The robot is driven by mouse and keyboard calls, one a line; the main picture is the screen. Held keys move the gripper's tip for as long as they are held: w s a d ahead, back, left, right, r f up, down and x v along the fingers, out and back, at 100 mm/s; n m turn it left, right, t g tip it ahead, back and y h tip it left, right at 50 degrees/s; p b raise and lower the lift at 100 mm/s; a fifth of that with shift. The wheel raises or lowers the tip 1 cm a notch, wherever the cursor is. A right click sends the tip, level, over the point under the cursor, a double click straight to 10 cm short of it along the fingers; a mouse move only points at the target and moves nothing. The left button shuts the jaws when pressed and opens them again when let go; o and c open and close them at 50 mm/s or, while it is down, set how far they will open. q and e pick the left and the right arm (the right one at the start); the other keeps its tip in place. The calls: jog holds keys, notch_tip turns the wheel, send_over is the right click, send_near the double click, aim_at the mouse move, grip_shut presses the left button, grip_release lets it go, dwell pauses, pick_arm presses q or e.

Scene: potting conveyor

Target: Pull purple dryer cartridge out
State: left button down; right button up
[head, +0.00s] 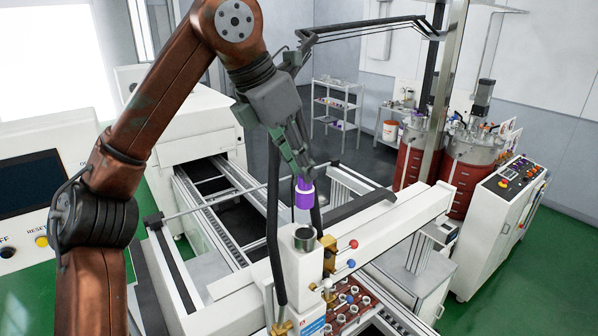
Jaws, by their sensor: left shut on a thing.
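The purple dryer cartridge (304,200) has a white band around it and shows below the fingertips of my left gripper (302,170). My left gripper is shut on its top end and points downward. The cartridge hangs upright above a grey round socket (304,233) on top of a white housing (306,262). Its lower end appears to be clear of the socket, with a small gap between them. The upper part of the cartridge is hidden by the fingers. My right gripper is not in view.
A white beam (390,240) crosses behind the housing. Small red and blue ball-ended valve handles (352,264) stick out to its right. Black hoses run close to the cartridge. A tray of small parts (350,304) lies below. Conveyor rails (215,220) run at left.

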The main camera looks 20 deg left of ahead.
aim_at(300, 177)
pick_arm(q)
jog(key=shift+r, duration=2.4)
